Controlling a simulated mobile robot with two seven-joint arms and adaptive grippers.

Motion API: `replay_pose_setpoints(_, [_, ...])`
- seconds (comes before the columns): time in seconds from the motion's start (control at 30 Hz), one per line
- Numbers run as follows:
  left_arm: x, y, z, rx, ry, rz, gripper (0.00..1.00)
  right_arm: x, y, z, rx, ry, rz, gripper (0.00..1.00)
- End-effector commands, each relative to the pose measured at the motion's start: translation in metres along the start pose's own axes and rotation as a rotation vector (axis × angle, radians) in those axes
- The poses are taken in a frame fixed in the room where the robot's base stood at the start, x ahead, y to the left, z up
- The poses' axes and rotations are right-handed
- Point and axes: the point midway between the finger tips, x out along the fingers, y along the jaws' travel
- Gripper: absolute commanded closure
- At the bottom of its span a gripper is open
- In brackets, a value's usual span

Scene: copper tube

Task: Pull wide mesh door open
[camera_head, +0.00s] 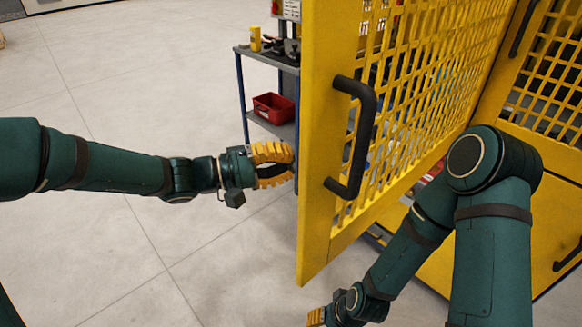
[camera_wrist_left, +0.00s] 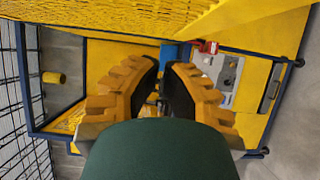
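The wide yellow mesh door (camera_head: 318,150) stands swung outward in the head view, its free edge toward the left. A black bar handle (camera_head: 364,140) is fixed to its frame near that edge. My left gripper (camera_head: 290,165) is beside the free edge, left of the handle, with nothing seen in its fingers. Its yellow-ribbed fingers in the left wrist view (camera_wrist_left: 167,68) have a gap between their tips. Whether they touch the door edge is unclear. My right gripper (camera_head: 316,318) is low, below the door, and mostly cut off by the bottom picture edge.
A blue-framed cart (camera_head: 240,95) with a red bin (camera_head: 273,108) and tools stands behind the door edge. A second yellow mesh panel (camera_head: 550,75) with a dark handle is at the right. Grey tiled floor (camera_head: 130,60) at the left is clear.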

Motion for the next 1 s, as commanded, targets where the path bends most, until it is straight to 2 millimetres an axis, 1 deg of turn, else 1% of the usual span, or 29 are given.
replay_pose_setpoints(0.03, [-0.003, -0.002, -0.008, 0.000, 0.003, 0.001, 1.00, 0.003, 0.001, 0.000, 0.000, 0.001, 0.000, 0.53])
replay_pose_setpoints(0.07, [-0.007, -0.001, -0.010, 0.001, 0.003, -0.001, 1.00, 0.004, 0.001, -0.001, -0.001, 0.002, 0.000, 0.53])
replay_pose_setpoints(0.1, [-0.018, 0.000, -0.007, 0.000, 0.005, -0.002, 1.00, 0.001, 0.000, -0.001, 0.000, 0.001, 0.000, 0.53])
replay_pose_setpoints(0.2, [-0.041, 0.001, -0.002, -0.001, 0.005, -0.001, 1.00, -0.002, -0.001, -0.001, 0.000, 0.001, 0.000, 0.53])
replay_pose_setpoints(0.4, [-0.078, 0.001, 0.007, -0.002, 0.004, -0.001, 1.00, -0.005, -0.002, 0.000, 0.000, -0.002, 0.000, 0.53])
replay_pose_setpoints(0.5, [-0.090, 0.000, 0.009, -0.002, 0.003, -0.001, 1.00, -0.006, -0.002, 0.000, 0.000, -0.002, 0.000, 0.53])
replay_pose_setpoints(0.6, [-0.098, 0.000, 0.011, -0.001, 0.001, 0.000, 1.00, -0.006, -0.002, 0.000, 0.000, -0.003, 0.000, 0.53])
replay_pose_setpoints(0.77, [-0.102, -0.001, 0.012, -0.003, -0.001, -0.003, 1.00, -0.006, -0.002, 0.001, 0.000, -0.003, 0.000, 0.53])
replay_pose_setpoints(0.87, [-0.100, -0.013, 0.015, -0.026, -0.008, -0.038, 1.00, -0.006, -0.002, 0.001, 0.000, -0.003, 0.000, 0.53])
replay_pose_setpoints(0.97, [-0.095, -0.050, 0.022, -0.092, -0.030, -0.147, 1.00, -0.006, -0.002, 0.001, 0.000, -0.003, 0.000, 0.53])
replay_pose_setpoints(1.0, [-0.094, -0.071, 0.026, -0.127, -0.042, -0.213, 1.00, -0.006, -0.002, 0.001, 0.000, -0.003, 0.000, 0.53])
